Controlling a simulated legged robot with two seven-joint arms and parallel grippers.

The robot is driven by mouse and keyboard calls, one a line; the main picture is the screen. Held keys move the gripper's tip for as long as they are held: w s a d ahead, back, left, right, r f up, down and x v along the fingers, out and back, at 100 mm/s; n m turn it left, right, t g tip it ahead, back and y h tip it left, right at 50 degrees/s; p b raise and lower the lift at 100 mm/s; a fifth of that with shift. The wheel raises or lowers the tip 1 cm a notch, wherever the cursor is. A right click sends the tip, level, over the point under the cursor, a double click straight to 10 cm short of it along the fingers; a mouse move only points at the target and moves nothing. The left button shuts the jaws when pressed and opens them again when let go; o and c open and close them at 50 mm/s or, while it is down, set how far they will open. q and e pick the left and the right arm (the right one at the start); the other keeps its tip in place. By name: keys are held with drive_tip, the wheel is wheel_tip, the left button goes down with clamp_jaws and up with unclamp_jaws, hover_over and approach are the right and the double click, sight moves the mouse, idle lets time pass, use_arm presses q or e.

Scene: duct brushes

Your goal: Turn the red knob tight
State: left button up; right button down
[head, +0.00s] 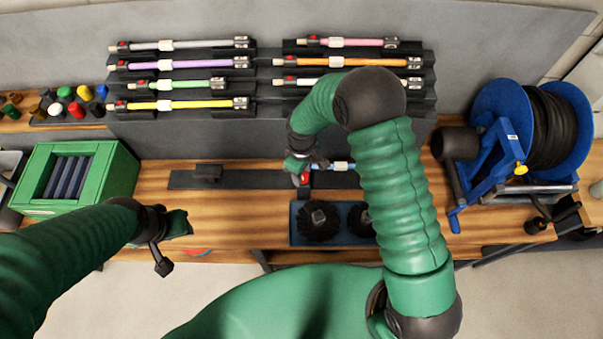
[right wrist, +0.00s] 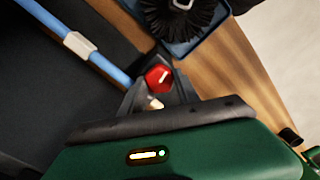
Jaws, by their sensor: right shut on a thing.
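The red knob (right wrist: 158,78) shows in the right wrist view with a pale line across its face. In the head view a small bit of the red knob (head: 304,178) shows at the bench middle. My right gripper (head: 300,174) reaches down there, and its dark fingers (right wrist: 160,92) are shut on the knob. A blue rod (right wrist: 90,55) with a white collar lies beside the knob; part of it (head: 342,166) shows in the head view, the rest hidden by my arm. My left gripper (head: 170,228) hangs at the left, apart from everything; its jaws are unclear.
A blue tray (head: 293,228) with black round brushes (head: 320,220) sits at the front edge. Racked coloured rods (head: 190,64) stand behind. A green box (head: 122,175) is at left, a blue hose reel (head: 500,110) at right. The bench between box and tray is mostly clear.

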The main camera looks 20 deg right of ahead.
drive_tip(key=shift+m, duration=1.2)
drive_tip(key=c, duration=0.9)
unclamp_jaws()
wheel_tip(320, 180, up, 17)
drive_tip(key=b, duration=0.3)
drive_tip(key=shift+f, duration=0.2)
drive_tip(key=shift+w, duration=0.1)
